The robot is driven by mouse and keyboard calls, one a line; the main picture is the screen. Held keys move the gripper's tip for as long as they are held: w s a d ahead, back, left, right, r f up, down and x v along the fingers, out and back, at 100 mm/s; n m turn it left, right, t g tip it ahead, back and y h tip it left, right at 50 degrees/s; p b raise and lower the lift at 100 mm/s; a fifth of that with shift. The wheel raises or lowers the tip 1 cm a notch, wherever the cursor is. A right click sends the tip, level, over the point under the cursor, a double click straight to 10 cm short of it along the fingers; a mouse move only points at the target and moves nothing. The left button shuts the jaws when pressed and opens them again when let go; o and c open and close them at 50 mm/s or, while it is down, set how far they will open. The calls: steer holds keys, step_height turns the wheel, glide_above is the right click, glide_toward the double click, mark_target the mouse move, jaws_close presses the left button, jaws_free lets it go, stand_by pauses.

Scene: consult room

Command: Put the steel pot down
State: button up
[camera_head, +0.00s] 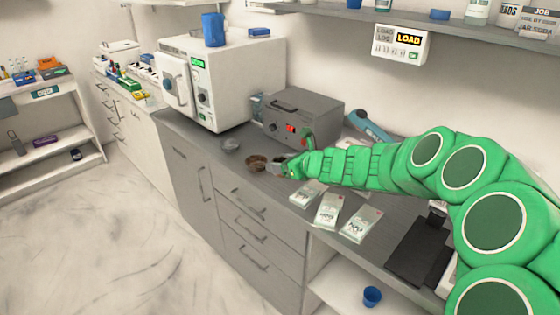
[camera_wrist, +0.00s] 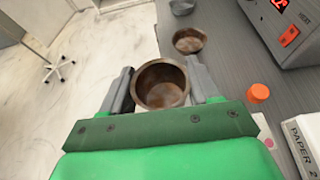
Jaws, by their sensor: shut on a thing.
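My gripper (camera_wrist: 162,88) is shut on a small round pot (camera_wrist: 162,68), which I take to be the steel pot. One finger is on each side of it. The pot is upright, open at the top, brownish metal with a stained, empty-looking inside. In the head view my gripper (camera_head: 284,163) is over the grey counter (camera_head: 205,143) near its front edge, and the held pot is mostly hidden there. Whether its base touches the counter I cannot tell.
A grey box device (camera_head: 300,115) stands behind. Paper packets (camera_head: 328,211) lie to the right. An orange cap (camera_wrist: 259,92) is right of my gripper.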

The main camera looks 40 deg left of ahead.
steer(key=shift+s+d+r, duration=0.5)
steer(key=shift+s+d, duration=0.1)
steer(key=shift+d, duration=0.2)
steer(key=shift+s+d+r, duration=0.45)
steer(key=shift+s+d, duration=0.1)
steer(key=shift+d, duration=0.25)
